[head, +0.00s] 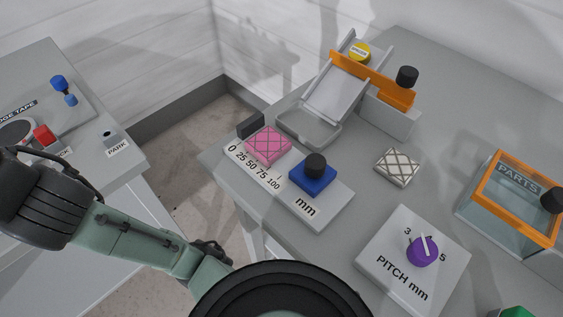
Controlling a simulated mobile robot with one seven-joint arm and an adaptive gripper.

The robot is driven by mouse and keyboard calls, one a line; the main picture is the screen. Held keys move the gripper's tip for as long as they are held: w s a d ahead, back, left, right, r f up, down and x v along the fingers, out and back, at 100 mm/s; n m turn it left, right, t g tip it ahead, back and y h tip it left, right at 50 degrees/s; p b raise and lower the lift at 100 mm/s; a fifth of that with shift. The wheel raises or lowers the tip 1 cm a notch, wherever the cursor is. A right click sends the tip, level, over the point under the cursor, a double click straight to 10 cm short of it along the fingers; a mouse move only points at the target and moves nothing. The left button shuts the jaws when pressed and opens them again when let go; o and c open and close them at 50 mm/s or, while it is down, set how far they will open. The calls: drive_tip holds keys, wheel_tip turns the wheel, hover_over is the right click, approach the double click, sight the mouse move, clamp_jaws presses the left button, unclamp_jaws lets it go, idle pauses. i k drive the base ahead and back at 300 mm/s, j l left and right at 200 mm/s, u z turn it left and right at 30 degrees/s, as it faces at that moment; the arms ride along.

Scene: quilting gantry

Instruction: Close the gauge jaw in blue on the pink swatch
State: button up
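The pink swatch (268,146), a square block with dark crossed lines, lies on the grey gauge plate (325,213) beside the dark fixed jaw (250,124) at the zero end. The blue gauge jaw (313,181), with a black knob (315,164) on top, sits on the same plate on the far side of the swatch from the fixed jaw. A narrow strip of bare plate shows between the blue jaw and the swatch. The plate's scale is marked from 0 to 100 mm.
A chute with an orange bar (371,79) and black knob stands behind the gauge. A beige quilted swatch (397,167), a PITCH dial (422,250) and an orange-lidded PARTS box (514,198) are to the right. A second table (112,181) is at left, across a gap.

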sight(312, 174)
drive_tip(key=k+j+z, duration=0.15)
drive_tip(key=k+j, duration=0.2)
drive_tip(key=k+j+z, duration=0.15)
drive_tip(key=k+j, duration=0.15)
drive_tip(key=k, duration=0.15)
drive_tip(key=i+l, duration=0.4)
